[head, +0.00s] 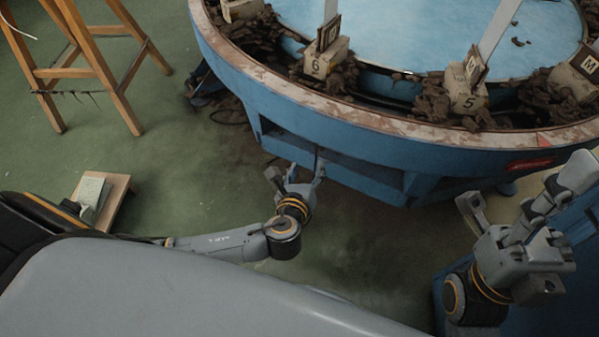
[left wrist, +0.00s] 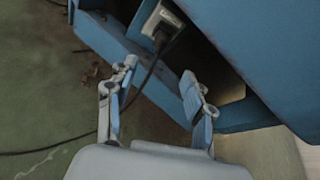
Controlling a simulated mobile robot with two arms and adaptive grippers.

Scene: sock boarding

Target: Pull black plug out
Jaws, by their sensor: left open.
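In the left wrist view the black plug (left wrist: 161,36) sits in a pale socket (left wrist: 169,17) set in the blue framework under the round machine. Its black cable (left wrist: 146,78) hangs from the plug, passes the left finger and runs off to the left across the floor. My left gripper (left wrist: 158,73) is open, its two fingertips apart on either side of the cable line and short of the plug. In the head view my left gripper (head: 296,172) is at the machine's lower blue side; the plug cannot be made out there. My right gripper (head: 522,190) is open and empty at the right.
The round blue machine (head: 370,150) fills the upper right, with numbered blocks (head: 468,88) and brown socks or rags on its rim. A wooden stool (head: 85,60) stands upper left. A small wooden board (head: 112,198) lies at left. Green floor (head: 170,140) is clear between them.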

